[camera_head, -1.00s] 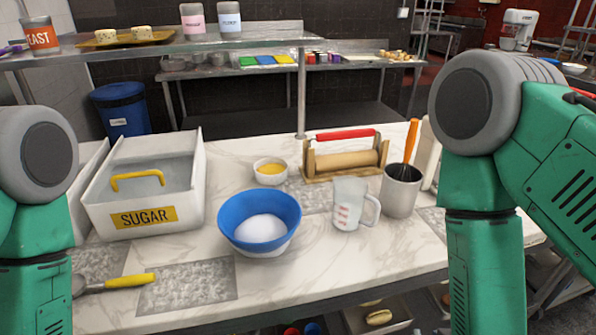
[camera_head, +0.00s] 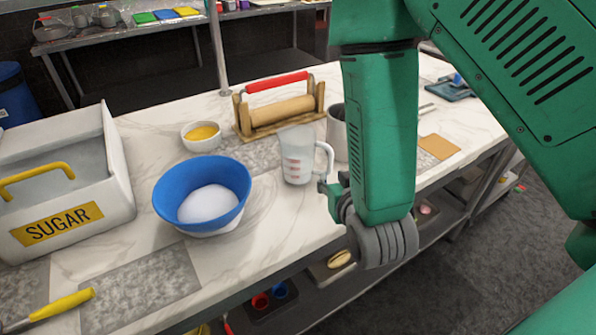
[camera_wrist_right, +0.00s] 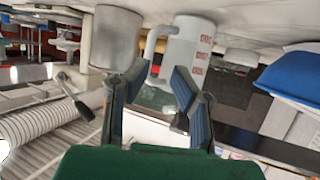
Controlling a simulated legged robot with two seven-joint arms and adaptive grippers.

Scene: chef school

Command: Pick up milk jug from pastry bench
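The milk jug (camera_head: 298,157), whitish with red measuring marks, stands upright on the marble pastry bench (camera_head: 262,215). Its handle faces right, toward my right gripper (camera_head: 331,188). That gripper is low at the bench's front edge, mostly hidden by my forearm. In the right wrist view, which is upside down, the gripper (camera_wrist_right: 160,80) is open and empty. The jug (camera_wrist_right: 190,50) and its handle lie just beyond the fingertips, the handle between them in the picture. I cannot tell whether they touch. My left gripper is not in view.
A metal canister (camera_head: 337,130) stands close behind the jug, partly hidden by my arm. A blue bowl (camera_head: 172,205) of white powder is to its left, a rolling pin in a wooden stand (camera_head: 282,112) behind. A sugar bin (camera_head: 120,175) is at far left.

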